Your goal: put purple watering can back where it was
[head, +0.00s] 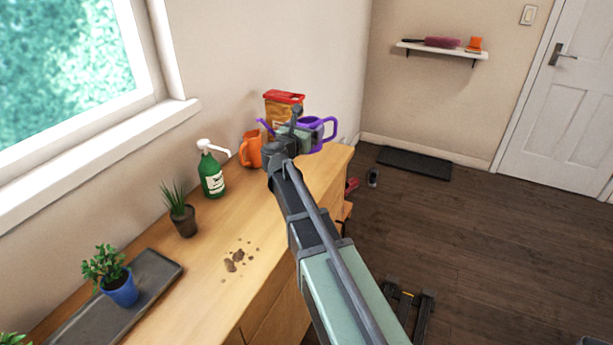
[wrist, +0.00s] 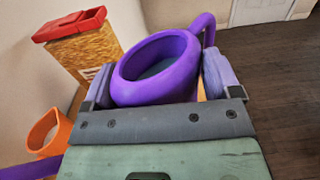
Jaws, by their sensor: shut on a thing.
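The purple watering can (wrist: 155,68) is between the two fingers of my gripper (wrist: 156,84) in the wrist view, with its open top facing the camera and its handle at the upper right. In the head view my gripper (head: 298,130) is shut on the purple watering can (head: 331,131) at the far end of the wooden counter (head: 262,215). Its spout points left and its handle right. My arm hides much of its body. I cannot tell whether its base touches the counter.
A box with a red lid (head: 281,108) stands just behind the can. An orange mug (head: 251,149), a green pump bottle (head: 211,172) and a plant in a dark pot (head: 180,212) line the window side. Soil crumbs (head: 235,261) lie mid-counter. A wall shelf (head: 443,50) hangs beyond.

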